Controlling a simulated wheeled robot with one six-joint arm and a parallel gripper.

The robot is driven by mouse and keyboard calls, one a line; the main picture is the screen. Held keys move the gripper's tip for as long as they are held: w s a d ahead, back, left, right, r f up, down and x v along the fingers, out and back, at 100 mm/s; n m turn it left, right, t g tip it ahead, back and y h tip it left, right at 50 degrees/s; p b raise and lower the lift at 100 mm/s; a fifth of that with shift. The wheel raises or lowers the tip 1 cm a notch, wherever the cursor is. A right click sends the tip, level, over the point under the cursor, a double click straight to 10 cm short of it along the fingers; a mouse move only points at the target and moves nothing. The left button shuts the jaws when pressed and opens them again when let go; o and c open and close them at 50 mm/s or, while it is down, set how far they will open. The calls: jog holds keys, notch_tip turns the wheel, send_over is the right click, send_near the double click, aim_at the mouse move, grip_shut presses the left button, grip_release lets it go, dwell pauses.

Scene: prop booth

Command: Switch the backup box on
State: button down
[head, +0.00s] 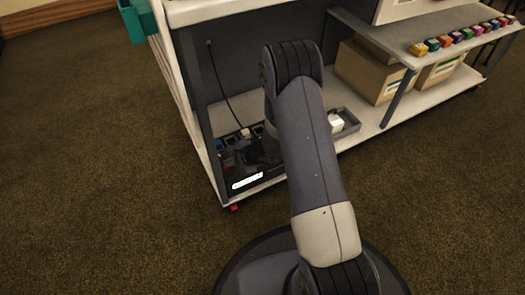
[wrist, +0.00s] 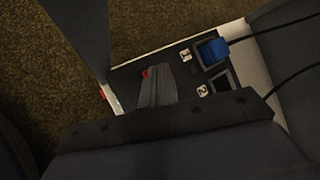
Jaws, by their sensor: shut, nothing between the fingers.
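The backup box is a black power box (head: 228,188) with a white label on its front edge, on the lower shelf of the booth cart in the head view. My gripper (wrist: 154,76) is shut and empty over the box. I cannot tell whether it touches the red part.
An upright panel and post of the cart (head: 196,90) stand close around my arm. A grey tray (head: 347,118) with a white item lies right of my arm. Cardboard boxes (head: 365,72) stand farther right. A black cable (head: 220,82) hangs down the back panel. Carpet in front is clear.

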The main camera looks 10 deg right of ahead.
jog(key=shift+f, duration=0.25)
jog(key=shift+r, duration=0.35)
dwell(0.3)
jog(key=shift+r+p, duration=1.85)
jog(key=shift+r, duration=1.25)
jog(key=c, duration=2.1)
grip_release()
